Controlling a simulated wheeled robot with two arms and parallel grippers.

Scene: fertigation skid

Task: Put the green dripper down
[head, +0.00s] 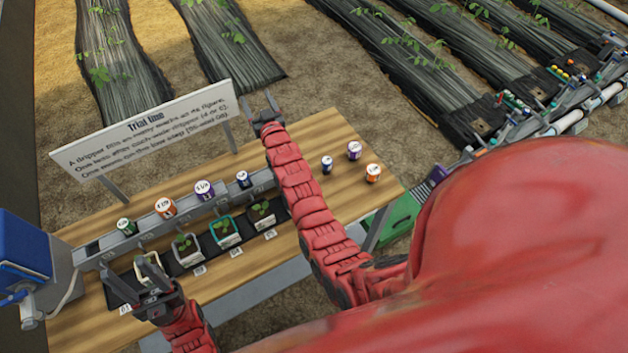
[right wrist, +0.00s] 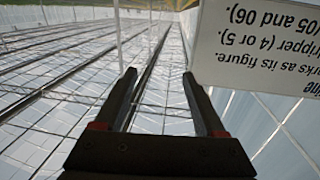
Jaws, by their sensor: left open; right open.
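The green dripper (head: 124,226), a small can shape with a green band and a white top, stands upright at the left part of the grey rail (head: 150,232) in the head view. My left gripper (head: 149,262) is open in front of the rail, below and right of the green dripper and apart from it, over the leftmost pot. Nothing shows between its fingers. My right gripper (head: 257,97) is open and empty beyond the table's back edge, beside the sign (head: 150,130). The right wrist view shows its two fingers (right wrist: 158,98) apart and empty.
Orange (head: 165,208), purple (head: 204,190) and blue (head: 242,180) drippers stand along the rail. Blue (head: 327,165), purple (head: 354,150) and orange (head: 373,173) drippers stand on the table's right. Seedling pots (head: 225,232) line the rail's front. A blue box (head: 22,248) stands left.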

